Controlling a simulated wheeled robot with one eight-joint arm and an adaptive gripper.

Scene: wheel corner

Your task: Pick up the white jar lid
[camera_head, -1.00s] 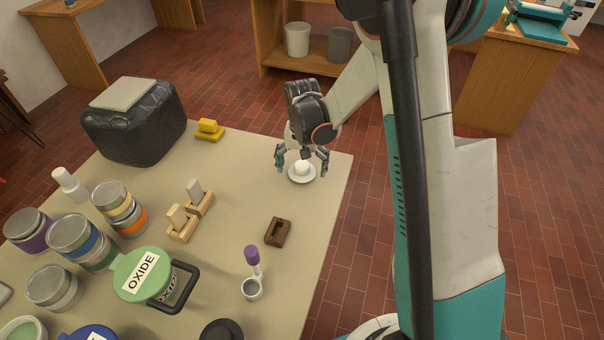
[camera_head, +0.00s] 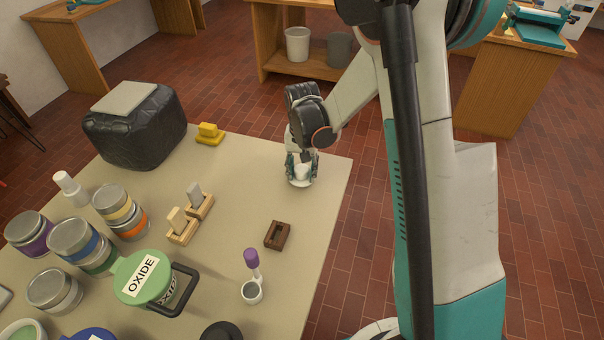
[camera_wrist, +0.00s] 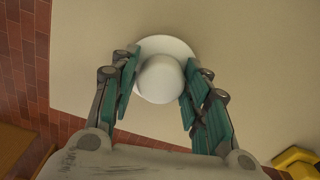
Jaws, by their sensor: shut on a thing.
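The white jar lid (camera_head: 301,183) is a round white disc with a thick white knob on top. It is at the far right corner of the beige table. My gripper (camera_head: 302,172) is above it, pointing down, with its fingers closed on the knob. In the wrist view the lid (camera_wrist: 168,47) shows its flange beyond the fingers, and the teal finger pads of my gripper (camera_wrist: 160,82) lie on both sides of the round knob. The lid appears to be at the table surface; I cannot tell whether it is touching.
A small dark wooden block (camera_head: 277,236) lies nearer on the table (camera_head: 235,200). A yellow object (camera_head: 209,134) and a black padded bundle (camera_head: 134,130) stand to the left. Several jars fill the front left. The table's right edge is close to the lid.

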